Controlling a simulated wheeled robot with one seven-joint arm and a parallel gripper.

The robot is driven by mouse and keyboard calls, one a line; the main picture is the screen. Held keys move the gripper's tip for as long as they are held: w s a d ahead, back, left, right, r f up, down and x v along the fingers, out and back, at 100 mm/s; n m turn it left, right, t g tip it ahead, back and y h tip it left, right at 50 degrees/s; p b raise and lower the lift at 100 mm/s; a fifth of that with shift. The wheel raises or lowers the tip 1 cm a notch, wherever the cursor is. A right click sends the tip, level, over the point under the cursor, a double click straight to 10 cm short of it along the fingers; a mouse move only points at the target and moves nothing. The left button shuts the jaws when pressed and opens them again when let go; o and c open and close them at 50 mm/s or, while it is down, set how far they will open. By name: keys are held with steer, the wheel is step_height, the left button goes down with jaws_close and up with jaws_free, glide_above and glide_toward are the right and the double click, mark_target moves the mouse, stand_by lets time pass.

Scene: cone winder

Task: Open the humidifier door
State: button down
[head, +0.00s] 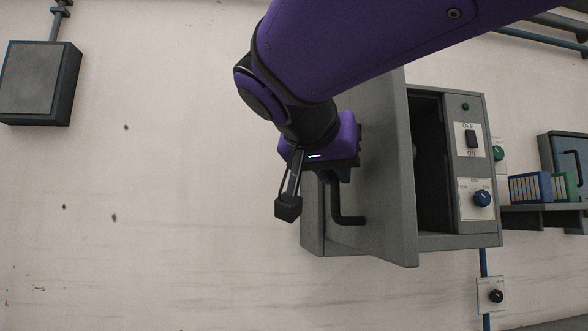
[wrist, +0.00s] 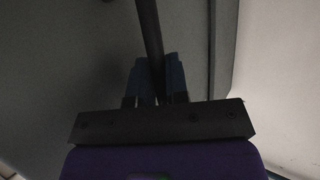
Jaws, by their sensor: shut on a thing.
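The humidifier (head: 455,242) is a grey box on the wall with switches on its front panel. Its door (head: 410,190) stands open, swung out to the left, and the dark inside shows to the right of the door's edge. The black bar handle (head: 348,220) is on the door's outer face. My gripper (head: 335,180) is at the upper part of this handle. In the wrist view, my gripper's two fingers (wrist: 158,82) are shut around the handle (wrist: 149,28), with the grey door behind. The arm covers the door's upper part in the head view.
A shelf (head: 545,208) with binders is at the right. A grey wall box (head: 38,82) hangs at upper left. The wall between is bare.

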steer(key=shift+a, duration=0.15)
steer(key=c, duration=1.1)
jaws_free()
steer(key=shift+c, duration=0.2)
steer(key=v, duration=1.1)
steer(key=shift+a, duration=0.2)
steer(key=shift+s, duration=0.1)
